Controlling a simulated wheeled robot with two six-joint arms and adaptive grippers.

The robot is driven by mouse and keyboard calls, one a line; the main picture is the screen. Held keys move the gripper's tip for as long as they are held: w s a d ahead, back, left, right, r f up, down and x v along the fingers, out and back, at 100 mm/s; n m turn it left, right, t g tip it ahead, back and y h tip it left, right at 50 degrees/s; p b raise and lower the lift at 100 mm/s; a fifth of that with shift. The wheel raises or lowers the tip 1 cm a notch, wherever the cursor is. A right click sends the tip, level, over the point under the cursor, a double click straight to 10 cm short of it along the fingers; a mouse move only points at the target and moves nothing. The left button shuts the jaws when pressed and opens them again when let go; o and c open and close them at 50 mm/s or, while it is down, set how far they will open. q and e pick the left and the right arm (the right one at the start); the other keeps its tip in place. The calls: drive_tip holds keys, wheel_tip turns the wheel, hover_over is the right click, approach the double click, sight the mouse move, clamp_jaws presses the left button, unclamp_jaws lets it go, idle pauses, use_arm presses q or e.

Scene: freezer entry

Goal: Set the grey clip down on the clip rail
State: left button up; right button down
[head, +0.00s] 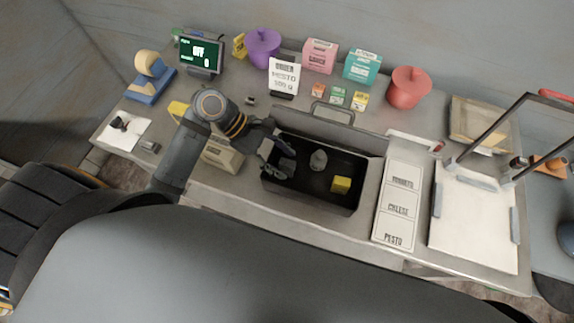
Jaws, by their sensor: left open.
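My left gripper (277,160) is open at the left end of a black open bin (310,201), with its fingers over the bin's inside. I see nothing between the fingers. A small grey rounded piece (318,160) lies in the bin, right of the fingers and apart from them; I cannot tell whether it is the grey clip. A small grey block (149,146) lies near the white sheet at the left and could also be a clip. I cannot make out the clip rail for certain. My right gripper is not in view.
A yellow block (341,185) lies in the bin. Right of it are a labelled three-field card (398,205) and a white board (473,220) under a dark frame. A scale display (200,54), purple pot (263,48), order sign (284,77) and red pot (407,88) stand behind.

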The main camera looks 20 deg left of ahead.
use_arm(q)
drive_tip(key=shift+x, duration=1.15)
drive_tip(key=shift+c, duration=0.8)
drive_tip(key=c, duration=0.9)
